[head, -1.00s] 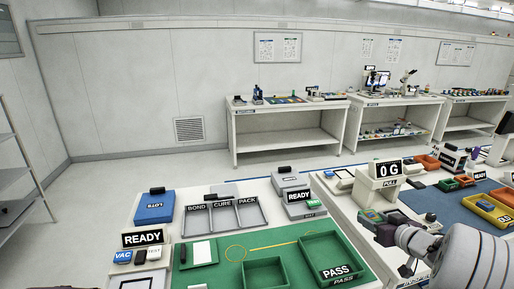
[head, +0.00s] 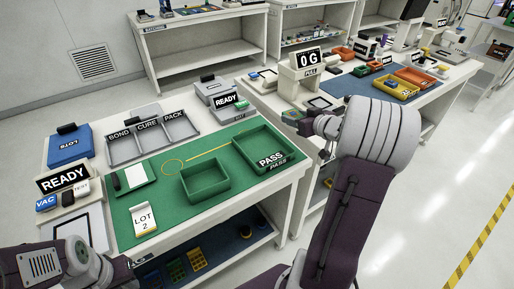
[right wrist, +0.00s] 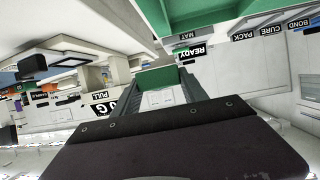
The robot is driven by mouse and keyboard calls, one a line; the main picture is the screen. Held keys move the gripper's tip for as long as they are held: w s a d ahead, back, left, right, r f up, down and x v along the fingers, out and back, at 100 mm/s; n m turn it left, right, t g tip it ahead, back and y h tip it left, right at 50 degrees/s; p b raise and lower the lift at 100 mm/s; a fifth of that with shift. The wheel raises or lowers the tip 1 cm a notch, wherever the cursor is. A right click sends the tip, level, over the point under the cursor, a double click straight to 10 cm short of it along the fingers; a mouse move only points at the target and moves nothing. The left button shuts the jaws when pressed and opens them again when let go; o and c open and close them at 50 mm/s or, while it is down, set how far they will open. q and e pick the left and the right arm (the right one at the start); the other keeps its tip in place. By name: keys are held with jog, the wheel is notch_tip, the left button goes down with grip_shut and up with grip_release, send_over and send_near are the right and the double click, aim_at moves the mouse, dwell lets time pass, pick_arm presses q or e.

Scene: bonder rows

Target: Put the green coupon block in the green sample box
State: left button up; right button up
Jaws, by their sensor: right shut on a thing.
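My right gripper (head: 307,127) is shut near the left end of the right-hand bench; my own wrist partly hides it. In the right wrist view, a green block (right wrist: 158,76) sits between the two fingers, with its far side hidden. A plain open green box (head: 205,181) stands on the green mat, and a larger green tray marked PASS (head: 243,146) stands right of it. A small green box (head: 386,60) is on the right-hand bench. I cannot tell which is the sample box. My left arm shows at the lower left, its gripper out of view.
The green mat (head: 125,205) also holds a LOT 2 card (head: 145,219). A 0 G pull tester (head: 306,75) and orange and yellow boxes (head: 397,90) stand on the right-hand bench.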

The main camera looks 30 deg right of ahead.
jog(key=b, duration=0.8)
send_over(260, 148)
jog(key=f, duration=0.7)
jog(key=shift+a+f, duration=0.2)
jog(key=shift+f, duration=0.15)
notch_tip(260, 148, down, 2)
jog(key=shift+d, duration=0.15)
jog(key=shift+f+b, duration=0.3)
jog(key=shift+f, duration=0.15)
jog(key=shift+f, duration=0.15)
jog(key=o, duration=1.4)
